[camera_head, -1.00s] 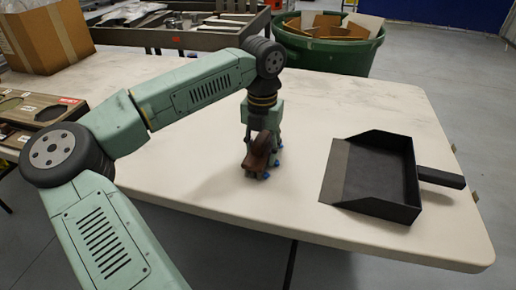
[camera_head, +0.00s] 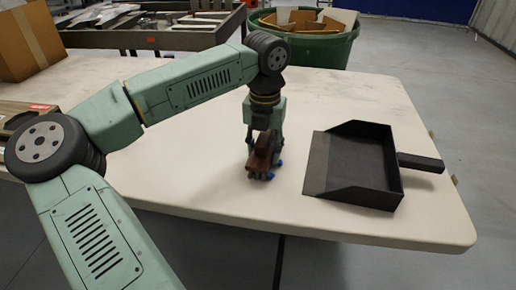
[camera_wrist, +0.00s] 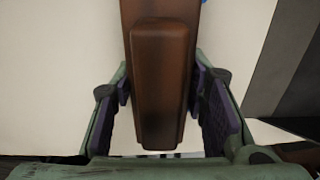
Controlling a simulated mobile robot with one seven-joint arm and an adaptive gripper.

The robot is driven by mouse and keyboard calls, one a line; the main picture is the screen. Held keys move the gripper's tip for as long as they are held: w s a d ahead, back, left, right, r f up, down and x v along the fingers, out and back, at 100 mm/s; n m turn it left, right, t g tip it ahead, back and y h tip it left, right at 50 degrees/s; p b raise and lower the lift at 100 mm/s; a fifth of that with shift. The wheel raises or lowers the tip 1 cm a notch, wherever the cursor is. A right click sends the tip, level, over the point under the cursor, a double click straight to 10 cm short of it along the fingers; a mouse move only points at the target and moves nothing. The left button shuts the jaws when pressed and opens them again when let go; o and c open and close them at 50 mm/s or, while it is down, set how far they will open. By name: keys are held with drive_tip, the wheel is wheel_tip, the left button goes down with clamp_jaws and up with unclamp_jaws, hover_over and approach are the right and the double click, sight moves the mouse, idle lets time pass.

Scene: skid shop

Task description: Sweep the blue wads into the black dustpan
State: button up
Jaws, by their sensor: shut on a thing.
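My gripper (camera_head: 264,140) is shut on a brown brush (camera_head: 261,158), low over the white table. In the wrist view the brush's brown handle (camera_wrist: 160,85) stands between the two fingers (camera_wrist: 165,95). A few small blue wads (camera_head: 280,164) lie close against the right side and foot of the brush; the brush and gripper hide part of the group. A bit of a blue wad (camera_wrist: 259,3) shows at the wrist view's top edge. The black dustpan (camera_head: 357,165) lies to the right, its grey lip facing the brush and its handle (camera_head: 421,162) pointing right. I see no wads in it.
The table (camera_head: 210,190) is bare between the brush and the dustpan. A cardboard box (camera_head: 25,45) stands at the back left. Behind the table are a grey metal cart (camera_head: 150,38) and a green bin (camera_head: 310,48) holding cardboard.

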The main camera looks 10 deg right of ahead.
sight(309, 170)
drive_tip(key=shift+o, duration=0.2)
drive_tip(key=shift+s+d+b, duration=0.3)
drive_tip(key=shift+s+d, duration=0.4)
drive_tip(key=shift+d, duration=0.9)
drive_tip(key=shift+s+d+b, duration=0.35)
drive_tip(key=shift+s+d, duration=0.4)
drive_tip(key=shift+d, duration=0.9)
drive_tip(key=shift+s+d+b, duration=0.3)
drive_tip(key=shift+s+d, duration=0.4)
drive_tip(key=shift+d, duration=0.9)
drive_tip(key=shift+s+d, duration=0.2)
drive_tip(key=shift+d, duration=0.15)
drive_tip(key=c, duration=0.3)
drive_tip(key=shift+s+d+r, duration=0.1)
drive_tip(key=shift+s+d, duration=0.25)
drive_tip(key=shift+d, duration=0.55)
drive_tip(key=shift+s+d+r, duration=0.1)
drive_tip(key=shift+s+d, duration=0.25)
drive_tip(key=shift+d, duration=0.5)
drive_tip(key=shift+s+d+r, duration=0.1)
drive_tip(key=shift+s+d, duration=0.25)
drive_tip(key=shift+d, duration=0.55)
drive_tip(key=shift+c, duration=0.2)
drive_tip(key=shift+r, duration=0.15)
wheel_tip(309, 170, up, 9)
drive_tip(key=p, duration=0.5)
drive_tip(key=shift+p, duration=0.4)
drive_tip(key=shift+a, duration=0.1)
